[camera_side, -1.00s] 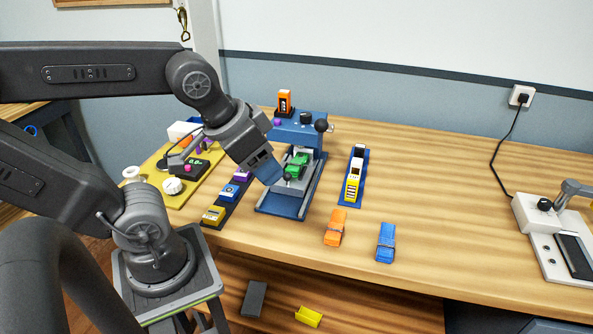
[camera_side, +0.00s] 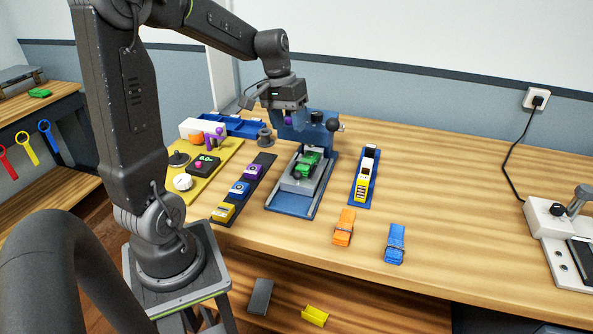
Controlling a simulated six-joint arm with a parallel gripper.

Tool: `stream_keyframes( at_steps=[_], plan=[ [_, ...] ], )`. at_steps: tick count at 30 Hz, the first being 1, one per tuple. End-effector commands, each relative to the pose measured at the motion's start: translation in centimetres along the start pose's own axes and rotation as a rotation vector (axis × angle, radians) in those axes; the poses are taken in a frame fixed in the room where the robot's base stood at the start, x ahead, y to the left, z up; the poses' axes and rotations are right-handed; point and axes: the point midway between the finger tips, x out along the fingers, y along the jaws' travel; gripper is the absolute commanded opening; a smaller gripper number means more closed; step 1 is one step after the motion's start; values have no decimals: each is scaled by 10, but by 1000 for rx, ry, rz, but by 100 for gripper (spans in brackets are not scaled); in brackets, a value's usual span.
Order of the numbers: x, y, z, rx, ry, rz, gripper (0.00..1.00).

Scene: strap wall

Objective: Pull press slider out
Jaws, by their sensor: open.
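The press (camera_side: 322,132) is a blue stand with a column, a black top knob and a black ball at its right. Its grey slider (camera_side: 298,185) lies on the blue base, out in front of the column, and carries a green toy car (camera_side: 307,165). My gripper (camera_side: 288,122) is open and points down at the left of the press head, above and behind the slider. It is apart from the slider and holds nothing that I can see. The gripper hides part of the press head. Whether its fingers touch the head I cannot tell.
An orange car (camera_side: 344,227) and a blue car (camera_side: 395,243) lie in front.

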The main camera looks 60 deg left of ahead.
Motion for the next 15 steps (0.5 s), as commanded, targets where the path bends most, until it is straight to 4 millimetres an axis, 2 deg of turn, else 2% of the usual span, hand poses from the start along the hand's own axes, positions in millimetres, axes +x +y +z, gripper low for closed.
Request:
stream_keyframes(
  at_steps=[3, 8, 15],
  plan=[
    [6, -10, -8, -29, -16, 12, 51],
    [20, -11, -8, -30, -21, 13, 51],
    [67, -10, -6, -31, -23, 12, 51]
  ],
)
